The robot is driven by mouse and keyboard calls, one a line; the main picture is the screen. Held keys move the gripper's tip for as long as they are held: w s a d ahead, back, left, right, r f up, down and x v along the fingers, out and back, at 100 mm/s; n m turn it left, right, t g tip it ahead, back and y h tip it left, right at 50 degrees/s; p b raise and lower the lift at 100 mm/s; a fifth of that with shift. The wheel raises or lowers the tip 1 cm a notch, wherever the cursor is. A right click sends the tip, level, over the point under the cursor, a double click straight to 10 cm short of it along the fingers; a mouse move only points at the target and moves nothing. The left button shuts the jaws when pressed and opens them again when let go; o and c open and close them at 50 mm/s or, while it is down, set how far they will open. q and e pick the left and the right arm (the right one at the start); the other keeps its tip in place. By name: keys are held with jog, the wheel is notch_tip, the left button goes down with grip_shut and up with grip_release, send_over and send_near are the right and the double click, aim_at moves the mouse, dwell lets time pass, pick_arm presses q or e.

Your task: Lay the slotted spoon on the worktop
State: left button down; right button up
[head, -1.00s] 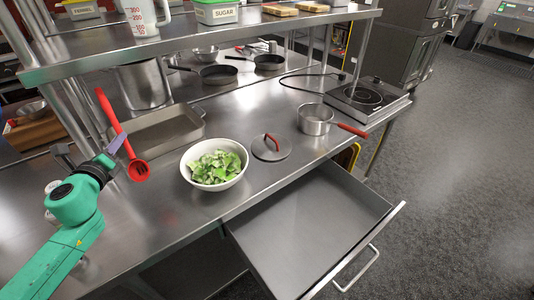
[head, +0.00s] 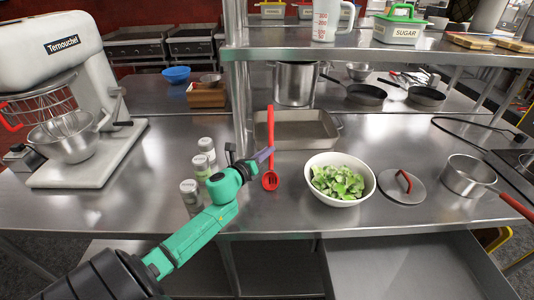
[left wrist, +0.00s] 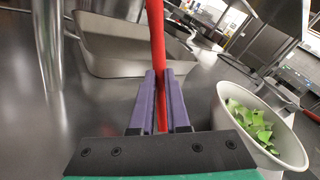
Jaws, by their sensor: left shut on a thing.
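The red slotted spoon (head: 270,135) stands near upright in the head view, its slotted head down and its handle up. My left gripper (head: 264,154) is shut on its handle. In the left wrist view the red handle (left wrist: 157,45) runs between the two purple fingers of the left gripper (left wrist: 158,85). The worktop (head: 290,205) is steel and lies below the spoon. I cannot tell whether the spoon's head touches it. My right gripper is not in view.
A white bowl of greens (head: 363,196) stands right of the spoon, and a baking tray (head: 335,124) behind it. Several spice jars (head: 207,148) stand to the left. A pot lid (head: 402,190) and saucepan (head: 468,176) are farther right. An open drawer (head: 400,265) juts out in front.

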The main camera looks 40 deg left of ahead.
pick_arm(q)
jog(key=shift+a+f, duration=0.1)
jog(key=c, duration=0.9)
grip_release()
jog(key=s, duration=0.4)
jog(key=s+r+b, duration=0.1)
jog(key=s, duration=0.7)
jog(key=shift+d+r+b, duration=0.2)
jog(key=shift+r+b, duration=0.1)
jog(key=shift+b, duration=0.05)
